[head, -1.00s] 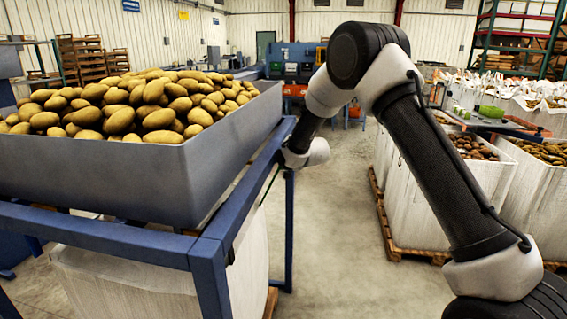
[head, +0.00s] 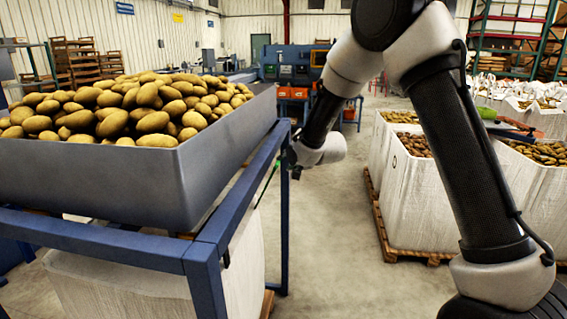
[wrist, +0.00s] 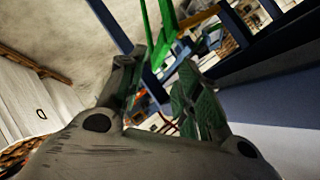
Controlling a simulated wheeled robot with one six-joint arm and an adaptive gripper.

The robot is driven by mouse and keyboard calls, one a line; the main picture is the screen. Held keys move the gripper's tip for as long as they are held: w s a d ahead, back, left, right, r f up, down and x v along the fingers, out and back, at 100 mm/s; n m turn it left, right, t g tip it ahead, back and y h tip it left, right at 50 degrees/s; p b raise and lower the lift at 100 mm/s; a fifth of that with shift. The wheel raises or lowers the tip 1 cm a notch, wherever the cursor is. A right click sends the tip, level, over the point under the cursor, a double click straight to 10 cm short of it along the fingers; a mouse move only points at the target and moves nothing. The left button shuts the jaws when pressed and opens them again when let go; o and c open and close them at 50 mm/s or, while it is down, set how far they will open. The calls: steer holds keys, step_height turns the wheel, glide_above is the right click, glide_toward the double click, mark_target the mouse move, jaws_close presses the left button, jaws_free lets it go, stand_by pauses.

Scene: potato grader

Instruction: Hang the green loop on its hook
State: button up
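The green loop (wrist: 150,40) shows in the wrist view as bright strands running up from the gap between my fingers to the top edge. In the head view a thin green strand (head: 266,186) slants down from beside my gripper toward the white bag under the hopper. My gripper (wrist: 160,75) has its two fingers apart, with background visible between them; the strands lie in or beyond this gap, and contact is unclear. In the head view my gripper (head: 294,162) is beside the frame's far post, partly hidden by my wrist. I cannot make out the hook.
A grey hopper full of potatoes (head: 95,180) sits on a blue frame (head: 213,270) at left, with a white bag (head: 160,285) below. White potato bags (head: 425,205) on pallets stand at right. Clear concrete floor (head: 340,260) lies between.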

steer(key=shift+v, duration=0.8)
